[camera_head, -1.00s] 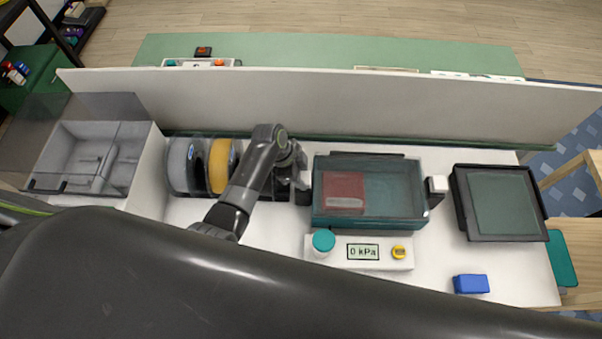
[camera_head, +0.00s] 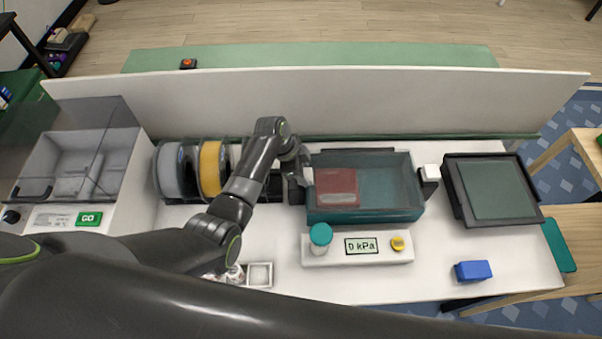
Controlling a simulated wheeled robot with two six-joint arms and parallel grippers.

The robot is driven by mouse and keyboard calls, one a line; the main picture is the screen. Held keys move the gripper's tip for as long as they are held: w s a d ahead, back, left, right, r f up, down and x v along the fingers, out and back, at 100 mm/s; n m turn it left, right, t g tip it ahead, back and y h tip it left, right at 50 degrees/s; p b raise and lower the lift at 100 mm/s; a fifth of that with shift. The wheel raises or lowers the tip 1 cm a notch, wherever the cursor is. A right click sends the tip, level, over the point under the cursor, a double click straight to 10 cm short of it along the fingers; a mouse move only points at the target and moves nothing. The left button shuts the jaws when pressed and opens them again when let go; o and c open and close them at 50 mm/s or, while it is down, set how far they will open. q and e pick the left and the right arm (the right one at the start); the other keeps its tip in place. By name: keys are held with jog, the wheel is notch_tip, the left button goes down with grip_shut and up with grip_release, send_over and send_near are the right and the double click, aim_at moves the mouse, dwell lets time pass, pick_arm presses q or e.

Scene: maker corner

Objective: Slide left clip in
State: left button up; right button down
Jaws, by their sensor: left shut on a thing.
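The teal vacuum box (camera_head: 390,203) has a clear lid, with a dark red block (camera_head: 336,187) inside at its left. The right clip (camera_head: 430,174), a white block on a dark bracket, sits at the box's right side. My left gripper (camera_head: 298,181) is at the box's left side, close against its wall. It is shut on the left clip, which is mostly hidden by the fingers. My right gripper is not in view.
A white pressure unit (camera_head: 341,258) reading 0 kPa stands in front of the box. A blue block (camera_head: 473,270) and a dark-framed panel (camera_head: 494,190) lie to the right. A white wall (camera_head: 300,103) runs behind.

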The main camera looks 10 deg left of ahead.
pick_arm(q)
jog(key=o, duration=1.4)
jog(key=shift+d, duration=0.25)
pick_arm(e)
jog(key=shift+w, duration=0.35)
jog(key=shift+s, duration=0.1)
pick_arm(q)
jog(key=shift+a, duration=0.1)
jog(key=shift+a+r, duration=0.2)
jog(key=shift+r, duration=0.3)
jog(key=b+v, duration=0.2)
jog(key=v, duration=1.4)
jog(key=shift+r, duration=0.2)
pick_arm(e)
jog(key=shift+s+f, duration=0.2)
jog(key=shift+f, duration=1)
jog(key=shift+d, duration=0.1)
